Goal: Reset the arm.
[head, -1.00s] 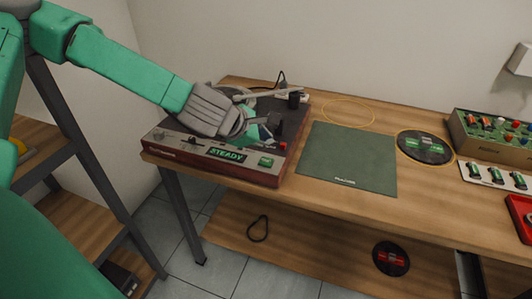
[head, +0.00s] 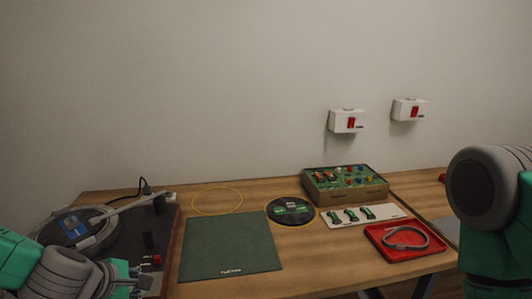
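The turntable (head: 167,222) stands at the left end of the wooden table, partly cut off and covered by my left arm. Its pale tonearm (head: 132,204) reaches from the back right corner to the left, with its head end over the platter (head: 105,236). I cannot tell whether that end touches anything. A blue patch (head: 74,227) shows on the platter. My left gripper (head: 136,279) is low in front of the turntable, near its front right controls; its finger gap is unclear. My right arm shows at the right edge, but its gripper is out of view.
A green mat (head: 231,246) lies right of the turntable. Behind it are a yellow ring (head: 217,201) and a black disc (head: 291,211). Further right are a control box (head: 345,197), a white strip with green pieces (head: 390,212) and a red tray (head: 375,231). Two wall switches (head: 346,121) hang above.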

